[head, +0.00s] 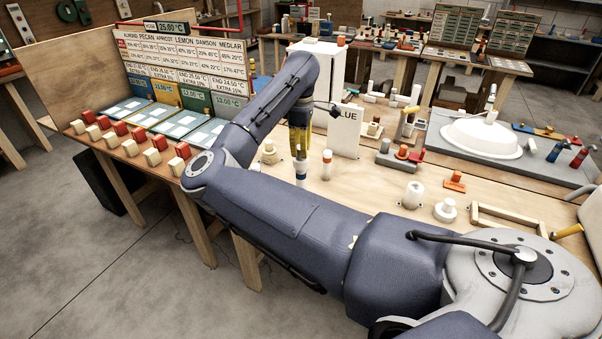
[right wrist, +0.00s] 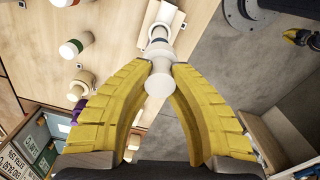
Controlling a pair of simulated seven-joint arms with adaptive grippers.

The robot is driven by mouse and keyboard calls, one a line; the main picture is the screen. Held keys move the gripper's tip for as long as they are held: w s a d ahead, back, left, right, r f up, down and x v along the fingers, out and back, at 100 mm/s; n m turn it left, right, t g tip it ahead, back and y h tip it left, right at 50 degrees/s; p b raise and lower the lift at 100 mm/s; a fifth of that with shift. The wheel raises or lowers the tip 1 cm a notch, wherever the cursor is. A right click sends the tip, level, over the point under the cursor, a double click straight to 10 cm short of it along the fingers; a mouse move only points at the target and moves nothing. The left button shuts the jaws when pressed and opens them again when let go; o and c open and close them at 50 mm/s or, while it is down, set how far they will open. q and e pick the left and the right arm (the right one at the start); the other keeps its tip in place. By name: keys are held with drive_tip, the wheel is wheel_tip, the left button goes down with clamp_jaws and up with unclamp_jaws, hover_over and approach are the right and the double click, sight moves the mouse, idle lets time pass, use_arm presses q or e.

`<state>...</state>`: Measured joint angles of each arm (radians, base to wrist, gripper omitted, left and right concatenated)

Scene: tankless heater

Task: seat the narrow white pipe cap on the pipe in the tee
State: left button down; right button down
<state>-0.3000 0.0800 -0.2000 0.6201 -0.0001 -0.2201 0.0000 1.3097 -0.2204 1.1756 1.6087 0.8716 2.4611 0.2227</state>
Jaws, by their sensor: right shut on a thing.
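My right gripper (right wrist: 160,68) is shut on a small white round piece (right wrist: 159,84), which looks like the narrow white pipe cap. In the head view my right gripper (head: 300,150) points down over the left part of the table, and the piece in it cannot be made out. In the right wrist view a white and grey round part (right wrist: 157,47) shows just past the fingertips; I cannot tell whether it touches the cap or belongs to the tee. A yellow and dark end (right wrist: 300,38) at the right wrist view's upper right looks like my left gripper; its jaws are unclear.
A white cylindrical fitting (head: 413,195) and a round-based white piece (head: 445,211) stand to the right.

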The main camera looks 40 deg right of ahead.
drive_tip(key=shift+f, duration=1.4)
idle(1.6)
drive_tip(key=c, duration=1.3)
unclamp_jaws()
drive_tip(key=shift+o, duration=0.2)
drive_tip(key=shift+r, duration=0.1)
wheel_tip(320, 180, up, 12)
drive_tip(key=shift+f, duration=0.1)
